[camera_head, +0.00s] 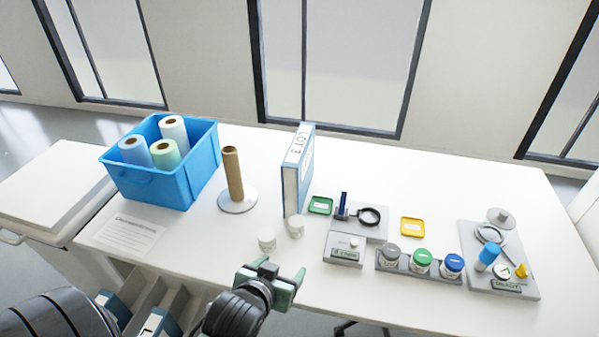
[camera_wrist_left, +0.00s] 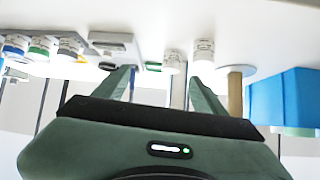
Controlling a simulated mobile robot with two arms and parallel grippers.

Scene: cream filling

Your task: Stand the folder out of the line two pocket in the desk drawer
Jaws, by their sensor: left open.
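A blue-and-white folder with LOT 3 on its spine (camera_head: 291,180) stands upright on the white table. The open desk drawer (camera_head: 174,300) is below the table's front edge at lower left, with pale dividers. Two folders stand in it, one to the left (camera_head: 118,307) and one nearer my arm (camera_head: 155,323). Their labels are too small to read, and my left arm hides part of the drawer. My left gripper (camera_head: 281,269) is open and empty over the table's front edge, in front of the two white cups. Its spread fingers also show in the left wrist view (camera_wrist_left: 163,76). My right gripper is not in view.
Two white cups (camera_head: 267,240) (camera_head: 296,227) stand in front of the folder. A blue bin with rolls (camera_head: 160,188), a printed card (camera_head: 128,236) and a cardboard tube on a round base (camera_head: 233,175) are left. A scale (camera_head: 343,250), jar rack (camera_head: 405,270) and tool tray (camera_head: 515,280) are right.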

